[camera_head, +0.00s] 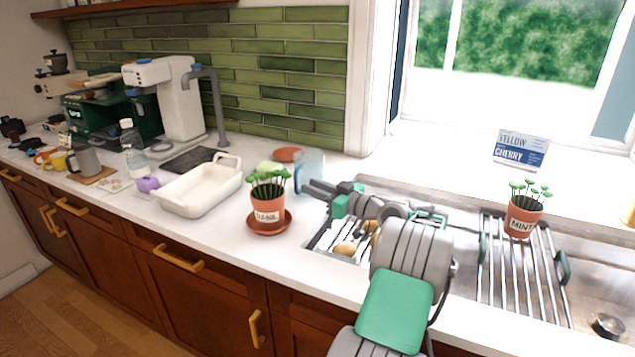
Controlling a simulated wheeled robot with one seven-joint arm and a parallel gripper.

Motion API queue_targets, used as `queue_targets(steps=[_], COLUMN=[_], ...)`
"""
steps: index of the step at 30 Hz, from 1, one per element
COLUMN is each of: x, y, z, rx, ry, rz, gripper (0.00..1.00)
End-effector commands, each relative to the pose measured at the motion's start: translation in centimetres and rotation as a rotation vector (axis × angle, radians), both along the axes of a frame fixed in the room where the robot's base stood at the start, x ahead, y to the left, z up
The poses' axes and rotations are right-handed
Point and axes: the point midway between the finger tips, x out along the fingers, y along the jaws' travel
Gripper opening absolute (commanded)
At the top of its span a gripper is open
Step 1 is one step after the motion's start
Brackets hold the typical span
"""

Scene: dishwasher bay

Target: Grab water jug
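The water jug (313,164) is a clear, pale blue vessel standing upright on the counter near the backsplash, left of the window. Its blue handle (297,179) is on its left side. My gripper (308,186) reaches left in front of the jug, with its dark fingers pointing at the handle's lower part. The fingers overlap the jug's lower right in the picture. I cannot tell whether they touch it or how far apart they are.
A basil pot (268,199) on a saucer stands just left of my gripper. A white baking dish (199,188) is further left. A cutlery tray (345,240) with potatoes lies beneath my arm. A mint pot (523,216) and rack (497,262) are at the right.

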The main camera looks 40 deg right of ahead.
Motion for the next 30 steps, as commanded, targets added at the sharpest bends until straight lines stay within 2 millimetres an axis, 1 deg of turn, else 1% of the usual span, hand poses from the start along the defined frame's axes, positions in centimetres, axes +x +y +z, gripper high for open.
queue_targets(steps=[1,2,6,11,16,19,25,30], x=[1.0,1.5,3.7,6.2,9.1,9.8,9.8,9.7], y=[0.7,1.0,2.0,2.3,2.5,2.4,2.4,2.4], z=[-0.8,-1.1,-1.0,-1.1,-1.2,-1.2,-1.3,-1.3], rx=[0.016,0.024,0.033,0.032,0.031,0.032,0.032,0.032], ry=[-0.009,-0.011,-0.017,-0.014,-0.014,-0.014,-0.013,-0.013], rz=[0.015,0.021,0.035,0.037,0.036,0.032,0.031,0.03], gripper=[0.22,0.22,0.22,0.22,0.22,0.22,0.22,0.08])
